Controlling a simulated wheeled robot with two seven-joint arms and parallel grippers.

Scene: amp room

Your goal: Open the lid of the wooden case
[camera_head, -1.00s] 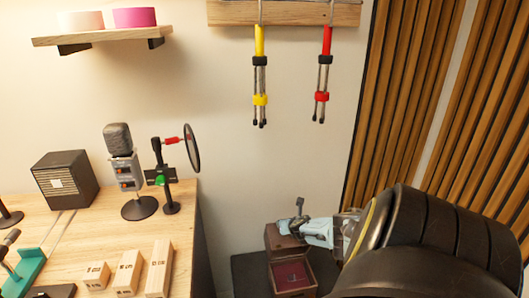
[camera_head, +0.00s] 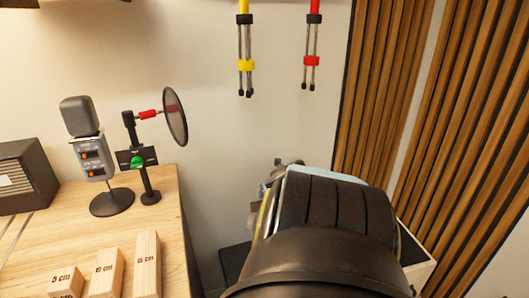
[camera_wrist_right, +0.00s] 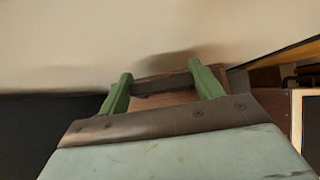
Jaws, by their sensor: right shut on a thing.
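In the right wrist view, my right gripper (camera_wrist_right: 163,84) has its two green fingers on either side of a brown wooden panel (camera_wrist_right: 165,98), which looks like the lid of the wooden case. It is shut on that panel. The rest of the case cannot be made out there. In the head view my right arm covers the case and most of the gripper, so the lid's angle cannot be judged now. My left gripper is in neither current view.
A wooden table (camera_head: 60,235) at left holds a microphone (camera_head: 92,150), a pop filter (camera_head: 175,115), a dark box (camera_head: 25,175) and wooden blocks (camera_head: 147,265). A dark surface (camera_head: 234,260) lies right of the table. Slatted panels (camera_head: 400,100) stand at right, near my arm.

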